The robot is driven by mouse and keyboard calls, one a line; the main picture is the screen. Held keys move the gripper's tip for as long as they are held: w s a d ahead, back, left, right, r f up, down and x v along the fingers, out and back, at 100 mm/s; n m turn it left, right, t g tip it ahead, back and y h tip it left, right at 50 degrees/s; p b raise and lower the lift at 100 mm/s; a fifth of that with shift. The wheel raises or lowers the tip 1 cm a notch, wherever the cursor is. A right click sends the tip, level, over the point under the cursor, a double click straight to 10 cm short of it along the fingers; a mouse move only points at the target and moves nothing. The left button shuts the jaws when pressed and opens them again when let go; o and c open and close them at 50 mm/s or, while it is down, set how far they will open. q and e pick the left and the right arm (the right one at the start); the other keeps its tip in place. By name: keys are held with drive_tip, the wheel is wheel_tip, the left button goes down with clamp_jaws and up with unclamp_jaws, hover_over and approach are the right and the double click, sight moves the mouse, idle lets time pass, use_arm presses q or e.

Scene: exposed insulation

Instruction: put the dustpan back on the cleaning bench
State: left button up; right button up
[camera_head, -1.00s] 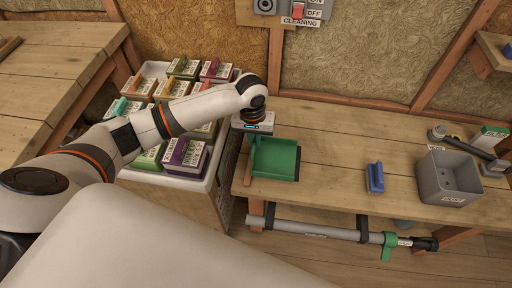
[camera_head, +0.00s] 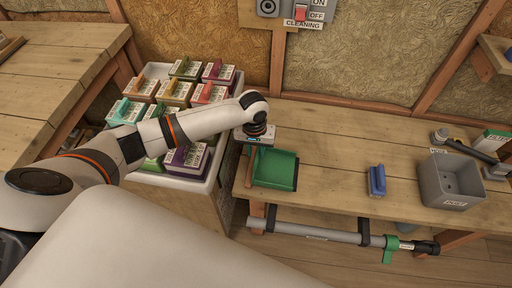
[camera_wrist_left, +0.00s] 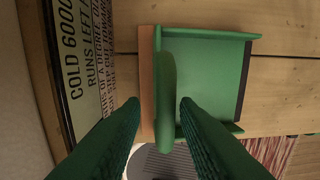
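The green dustpan (camera_head: 275,168) lies on the left end of the cleaning bench (camera_head: 335,157). In the left wrist view the dustpan (camera_wrist_left: 205,75) is seen from above, with its green handle (camera_wrist_left: 167,90) pointing toward my gripper. My left gripper (camera_head: 256,140) is just above the handle end of the dustpan. In the left wrist view its two dark green fingers (camera_wrist_left: 160,104) stand apart on either side of the handle, with gaps visible, so it looks open. The head view hides the fingertips. My right gripper is not in view.
A white bin (camera_head: 205,180) of labelled boxes stands left of the bench. A blue brush (camera_head: 377,180) and a grey bin (camera_head: 450,183) are farther right on the bench. A grey pole (camera_head: 310,232) hangs along the front. Bench space right of the dustpan is clear.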

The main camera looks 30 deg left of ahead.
use_arm(q)
drive_tip(key=shift+o, duration=0.3)
drive_tip(key=shift+r, duration=0.1)
drive_tip(key=shift+r, duration=0.3)
wheel_tip(320, 180, up, 12)
drive_tip(key=p, duration=0.1)
drive_tip(key=shift+a+r, duration=0.2)
drive_tip(key=shift+s, duration=0.1)
